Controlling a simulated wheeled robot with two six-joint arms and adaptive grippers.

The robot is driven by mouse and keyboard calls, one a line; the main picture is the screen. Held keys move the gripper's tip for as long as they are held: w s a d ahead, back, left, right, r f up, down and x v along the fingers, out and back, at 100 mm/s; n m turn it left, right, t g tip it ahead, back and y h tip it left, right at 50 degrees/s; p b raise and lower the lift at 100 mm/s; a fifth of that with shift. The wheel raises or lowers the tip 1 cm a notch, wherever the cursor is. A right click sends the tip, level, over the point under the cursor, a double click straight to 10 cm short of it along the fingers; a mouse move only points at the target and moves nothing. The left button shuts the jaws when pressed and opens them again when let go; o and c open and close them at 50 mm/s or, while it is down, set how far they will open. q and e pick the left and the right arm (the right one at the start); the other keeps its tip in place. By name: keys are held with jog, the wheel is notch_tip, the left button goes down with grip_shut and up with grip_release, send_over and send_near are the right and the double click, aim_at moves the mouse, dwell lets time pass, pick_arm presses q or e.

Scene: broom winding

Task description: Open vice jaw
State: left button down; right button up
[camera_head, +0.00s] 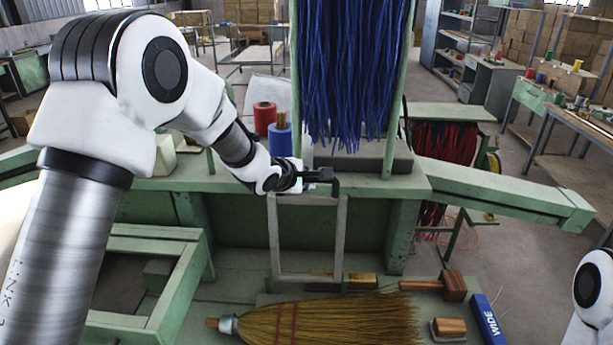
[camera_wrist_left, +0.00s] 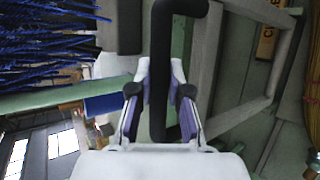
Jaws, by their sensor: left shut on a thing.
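A black bent handle (camera_head: 336,188) sits at the front edge of the green bench, above a grey rectangular frame (camera_head: 342,235). My left gripper (camera_head: 318,176) is shut on this handle. In the left wrist view, the two fingers of my left gripper (camera_wrist_left: 160,108) stand on either side of the black handle (camera_wrist_left: 160,70), which bends to the right at its top. A grey block (camera_head: 375,158) lies on the bench behind the handle, under hanging blue bristles (camera_head: 350,70). I cannot tell which part is the vice jaw or how far it is open. My right gripper is out of view.
Red (camera_head: 265,117) and blue (camera_head: 279,140) spools stand on the bench left of the bristles. A straw broom (camera_head: 330,320), a wooden mallet (camera_head: 452,286), a brush (camera_head: 449,328) and a blue box (camera_head: 487,318) lie below. A green beam (camera_head: 510,192) extends right.

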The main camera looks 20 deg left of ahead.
pick_arm(q)
jog(key=shift+f, duration=0.15)
jog(key=c, duration=1.1)
grip_release()
jog(key=v, duration=1.2)
jog(key=shift+w, duration=0.2)
